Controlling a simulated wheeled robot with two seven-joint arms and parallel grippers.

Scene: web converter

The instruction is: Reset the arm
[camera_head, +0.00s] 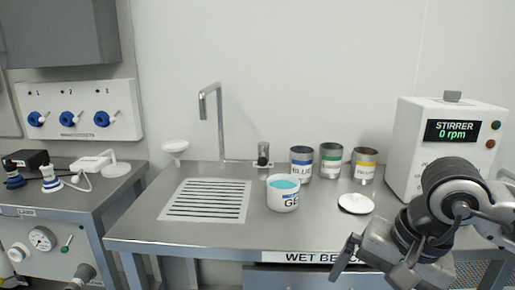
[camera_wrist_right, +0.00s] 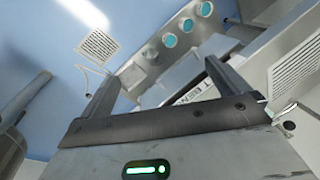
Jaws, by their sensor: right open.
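My right arm comes in at the lower right of the head view, in front of the bench's right part. Its gripper (camera_head: 374,264) is at the front edge of the wet bench (camera_head: 240,236). In the right wrist view the gripper (camera_wrist_right: 162,72) has its two fingers wide apart with nothing between them. The bench's front label shows beyond the fingers. My left gripper and arm are not in view.
A white GEL cup (camera_head: 283,199) and blue (camera_head: 301,166), green (camera_head: 331,163) and yellow (camera_head: 364,168) labelled cans stand on the bench. A white round lid (camera_head: 356,204) lies near my arm. The stirrer (camera_head: 442,140) reads 0 rpm. A tap (camera_head: 217,115) rises behind the drain grate (camera_head: 205,201).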

